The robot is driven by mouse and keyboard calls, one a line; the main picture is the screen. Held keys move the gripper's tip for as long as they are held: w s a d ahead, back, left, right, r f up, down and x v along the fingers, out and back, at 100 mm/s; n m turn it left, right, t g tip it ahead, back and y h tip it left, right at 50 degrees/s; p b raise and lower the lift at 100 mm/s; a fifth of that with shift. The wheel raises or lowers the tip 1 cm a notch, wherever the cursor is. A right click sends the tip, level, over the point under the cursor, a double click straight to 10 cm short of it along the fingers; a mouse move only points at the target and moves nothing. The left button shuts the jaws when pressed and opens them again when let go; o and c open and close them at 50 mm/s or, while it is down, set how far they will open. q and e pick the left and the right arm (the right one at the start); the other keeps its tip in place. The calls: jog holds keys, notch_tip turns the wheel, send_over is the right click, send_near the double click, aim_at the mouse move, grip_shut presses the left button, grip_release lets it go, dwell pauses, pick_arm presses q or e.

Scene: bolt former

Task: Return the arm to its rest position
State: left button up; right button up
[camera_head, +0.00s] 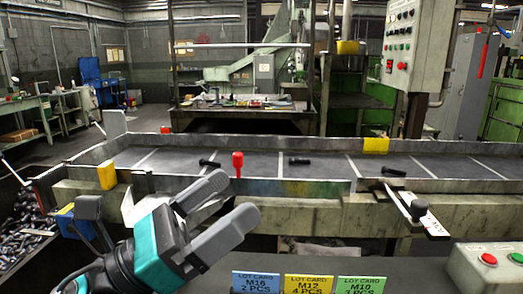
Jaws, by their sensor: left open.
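My left gripper (236,197) reaches in from the lower left, its teal wrist low in the view and its two grey fingers pointing up and right. The fingers are apart, with nothing seen between them. They show in front of the near edge of the long grey trough (330,168); whether they touch it, I cannot tell. My right gripper is not in view.
Black bolts (299,161) lie apart in the trough's sections. A red knob (237,162) stands by its near wall. A lever (410,203) juts out at right. Lot cards (308,284) and a button box (490,270) stand in front. A bin of bolts (22,228) is at left.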

pick_arm(q)
jog(key=w+a+f+n+t+y, duration=0.2)
jog(key=a+f+n+t+y, duration=0.2)
jog(key=a+f+n+y, duration=0.85)
jog(key=w+a+f+n+t+y, duration=0.2)
jog(key=n+y, duration=0.5)
jog(key=n, duration=1.3)
jog(key=s+a+f+n+g+y, duration=0.1)
jog(key=s+f+n+g, duration=0.25)
jog(key=f, duration=0.25)
jog(key=s+a+f+n+g+y, duration=0.1)
jog(key=s+f+n+g+y, duration=0.1)
jog(key=s+f+n+g, duration=0.3)
jog(key=s+d+f+n+g+h, duration=0.15)
jog(key=s+f+n+g, duration=0.35)
jog(key=s+f, duration=0.55)
jog(key=w+d+f+t+h, duration=0.2)
jog(key=w+f+t, duration=0.5)
jog(key=f, duration=0.1)
jog(key=shift+d+m, duration=0.15)
jog(key=shift+m, duration=0.25)
jog(key=shift+t, duration=0.25)
